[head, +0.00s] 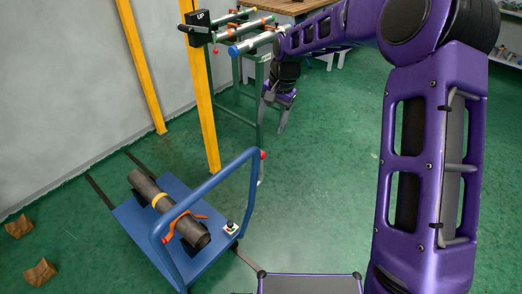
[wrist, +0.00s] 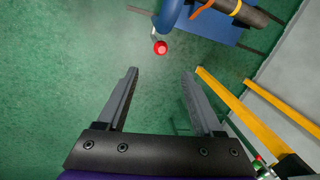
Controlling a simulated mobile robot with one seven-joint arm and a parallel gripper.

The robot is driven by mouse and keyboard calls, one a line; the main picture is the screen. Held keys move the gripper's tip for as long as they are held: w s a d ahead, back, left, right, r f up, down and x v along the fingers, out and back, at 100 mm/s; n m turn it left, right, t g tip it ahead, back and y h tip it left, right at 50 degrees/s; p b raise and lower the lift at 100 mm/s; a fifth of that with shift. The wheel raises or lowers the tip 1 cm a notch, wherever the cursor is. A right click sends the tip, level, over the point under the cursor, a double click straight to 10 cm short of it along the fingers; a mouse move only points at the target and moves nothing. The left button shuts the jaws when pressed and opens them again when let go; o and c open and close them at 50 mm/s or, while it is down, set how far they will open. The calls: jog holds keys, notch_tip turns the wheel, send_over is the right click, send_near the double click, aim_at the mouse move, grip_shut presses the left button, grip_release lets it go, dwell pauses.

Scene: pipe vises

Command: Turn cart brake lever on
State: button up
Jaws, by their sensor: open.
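The blue cart (head: 135,228) stands on the floor at the lower left in the head view, with a blue tube handle (head: 207,182) over it. A red knob (head: 263,155) sits at the handle's upper right bend. In the wrist view a red knob (wrist: 160,47) on a short pale lever shows beside the blue handle, beyond the fingertips and roughly centred between them. My gripper (head: 275,112) is open and empty, pointing down, above and apart from the handle; its two fingers also show in the wrist view (wrist: 160,73). I cannot tell the lever's setting.
A dark pipe (head: 165,205) with an orange clamp lies on the cart, near a small button box (head: 231,228). Yellow posts (head: 201,105), a black box marked UP (head: 196,28) and a green pipe stand (head: 259,100) are behind. Open green floor lies to the right.

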jog(key=b, duration=0.1)
send_over(261, 167)
jog(key=f, duration=1.5)
jog(key=shift+w+f, duration=0.1)
jog(key=shift+w, duration=0.25)
grip_shut()
dwell(0.3)
